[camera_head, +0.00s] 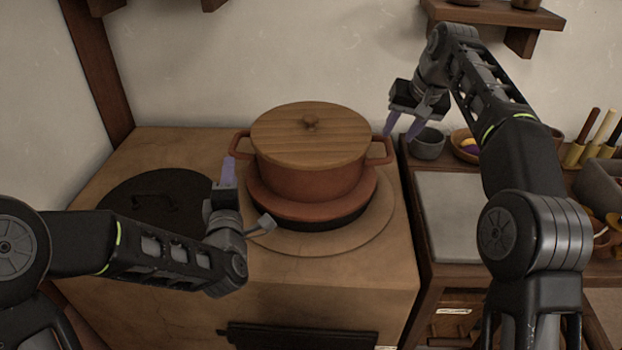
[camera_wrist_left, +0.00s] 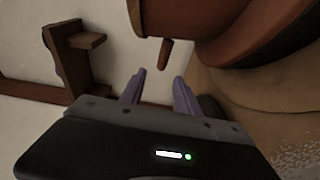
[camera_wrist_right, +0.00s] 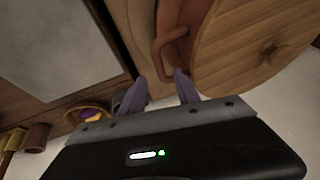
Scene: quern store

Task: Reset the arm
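A terracotta pot (camera_head: 310,183) with a round wooden lid (camera_head: 311,140) sits on the stove top (camera_head: 330,265). My left gripper (camera_head: 228,172) is at the pot's left side, near its left handle (camera_head: 240,143). In the left wrist view its fingers (camera_wrist_left: 158,90) are apart and empty, with the handle (camera_wrist_left: 165,53) beyond the tips. My right gripper (camera_head: 402,127) is beside and above the pot's right handle (camera_head: 387,150). In the right wrist view its fingers (camera_wrist_right: 160,85) are apart, with the handle (camera_wrist_right: 163,55) just beyond the tips. I cannot tell whether either gripper touches a handle.
A dark round lid (camera_head: 150,200) lies on the stove at left. At right, a side counter with a grey slab (camera_head: 450,215) holds a grey cup (camera_head: 428,145), a bowl (camera_head: 464,147) and upright tools (camera_head: 600,130). A wooden shelf (camera_head: 495,14) hangs above my right arm.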

